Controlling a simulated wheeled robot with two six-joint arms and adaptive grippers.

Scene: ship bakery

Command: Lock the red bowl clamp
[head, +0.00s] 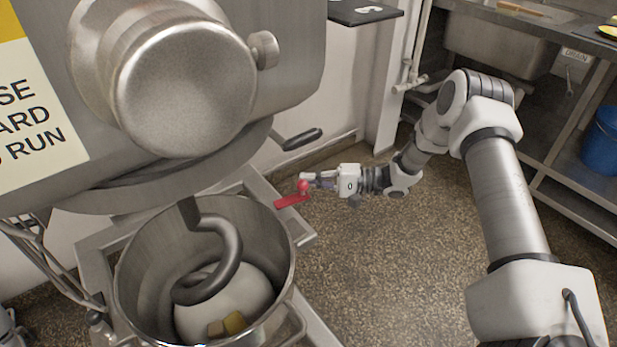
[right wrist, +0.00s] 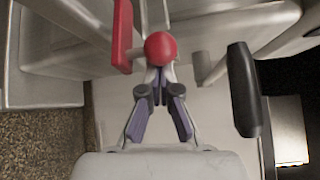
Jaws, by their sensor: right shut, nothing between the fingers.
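The red bowl clamp (head: 291,201) is a flat red bar with a round red knob (head: 303,187), at the right side of the mixer's bowl frame. In the right wrist view the red bar (right wrist: 122,36) stands upright left of the red knob (right wrist: 160,46). My right gripper (head: 311,181) reaches in from the right and is shut and empty. In the right wrist view its fingertips (right wrist: 158,75) are together right at the knob; I cannot tell whether they touch it. My left gripper is not in view.
The steel bowl (head: 284,250) holds pale dough, yellowish blocks and the dough hook (head: 235,262). A black-handled lever (head: 303,139) sticks out above the clamp, close beside my gripper in the right wrist view (right wrist: 243,90). The speckled floor (head: 390,270) to the right is clear.

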